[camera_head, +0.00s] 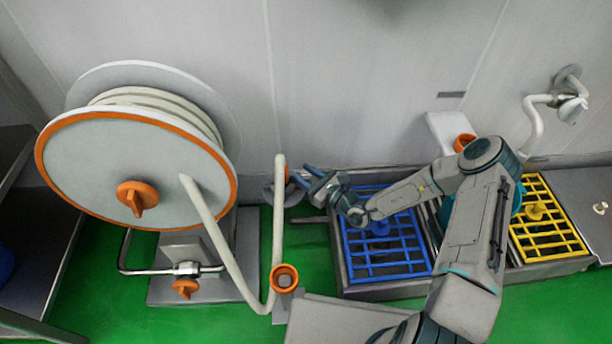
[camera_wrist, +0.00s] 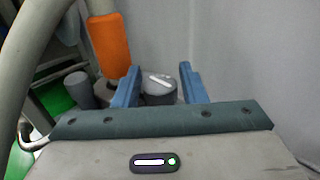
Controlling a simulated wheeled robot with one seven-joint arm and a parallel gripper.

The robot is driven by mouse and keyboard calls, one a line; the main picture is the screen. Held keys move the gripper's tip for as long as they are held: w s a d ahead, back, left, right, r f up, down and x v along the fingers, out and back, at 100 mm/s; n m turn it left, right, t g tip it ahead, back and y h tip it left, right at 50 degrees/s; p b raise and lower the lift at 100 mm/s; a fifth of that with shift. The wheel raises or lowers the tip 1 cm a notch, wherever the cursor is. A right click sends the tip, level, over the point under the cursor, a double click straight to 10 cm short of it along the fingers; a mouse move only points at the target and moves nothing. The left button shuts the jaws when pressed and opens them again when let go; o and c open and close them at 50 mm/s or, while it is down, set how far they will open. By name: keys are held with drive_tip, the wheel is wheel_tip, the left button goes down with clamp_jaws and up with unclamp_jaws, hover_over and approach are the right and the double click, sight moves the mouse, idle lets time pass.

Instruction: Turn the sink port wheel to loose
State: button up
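A grey round part (camera_head: 268,190) sits low by the wall, partly behind the upright pale hose. In the wrist view, a grey cylindrical knob (camera_wrist: 158,90) with a white mark on top shows between my fingers; it may be the sink port wheel, but I cannot tell for sure. My gripper (camera_head: 300,172) has its blue fingers apart and points left, beside the upright hose. In the wrist view my gripper (camera_wrist: 159,68) shows a wide gap between its fingers, with no visible grip on the knob. The knob's lower part is hidden by my gripper body.
A large hose reel (camera_head: 110,165) with orange rim stands at left. The pale hose (camera_head: 278,225) hangs close by my gripper, with an orange sleeve (camera_wrist: 109,45). A blue grate (camera_head: 365,265) and a yellow grate (camera_head: 550,240) lie right. The wall is close behind.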

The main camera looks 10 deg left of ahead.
drive_tip(key=c, duration=0.7)
drive_tip(key=shift+f+n+g, duration=0.1)
drive_tip(key=shift+n+g, duration=0.2)
drive_tip(key=shift+g, duration=0.1)
drive_tip(key=n+g+y, duration=0.1)
drive_tip(key=n+g, duration=0.1)
drive_tip(key=n+g+y+b, duration=0.1)
drive_tip(key=g, duration=0.2)
drive_tip(key=shift+w+f+n+g+b, duration=0.1)
drive_tip(key=shift+n+g+b, duration=0.2)
drive_tip(key=shift+n, duration=0.1)
drive_tip(key=n+g+b, duration=0.1)
drive_tip(key=g, duration=0.2)
drive_tip(key=n+g+b, duration=0.1)
drive_tip(key=n+g, duration=0.1)
drive_tip(key=shift+f+n+g, duration=0.1)
drive_tip(key=shift+n+g, duration=0.2)
drive_tip(key=shift+g, duration=0.1)
drive_tip(key=n+g+b, duration=0.1)
drive_tip(key=g, duration=0.1)
drive_tip(key=n+g+h+b, duration=0.1)
drive_tip(key=n+g, duration=0.1)
drive_tip(key=g, duration=0.1)
drive_tip(key=shift+h+b, duration=0.3)
drive_tip(key=shift+r+n+g+h+b, duration=0.2)
drive_tip(key=shift+n+g+h+b, duration=0.4)
drive_tip(key=shift+n+g+h, duration=1.05)
drive_tip(key=shift+n+g, duration=0.35)
drive_tip(key=shift+g, duration=0.3)
